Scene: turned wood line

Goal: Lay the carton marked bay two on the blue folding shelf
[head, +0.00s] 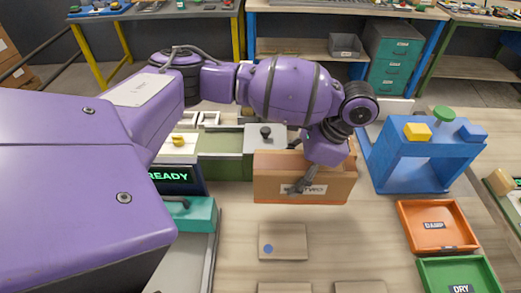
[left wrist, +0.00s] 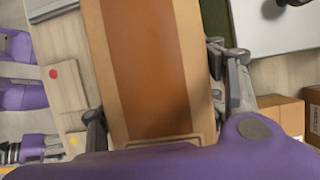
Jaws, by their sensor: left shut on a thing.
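The brown carton (head: 272,187) is in the middle of the head view, with a white label on its front; "TWO" is readable and a finger covers part of the label. My left gripper (head: 312,172) comes down over it and is shut on it. In the left wrist view, the carton (left wrist: 155,70), with a darker brown middle, lies between the fingers (left wrist: 165,100). I cannot tell if it touches the table. A blue shelf-like stand (head: 384,168) with legs is to its right, apart from it.
The blue stand bears a yellow block (head: 417,131), a green knob (head: 444,114) and a blue block (head: 471,133). An orange tray (head: 412,243) marked DAMP and a green DRY tray (head: 440,275) lie at front right. A dotted wooden plate (head: 290,243) lies before the carton.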

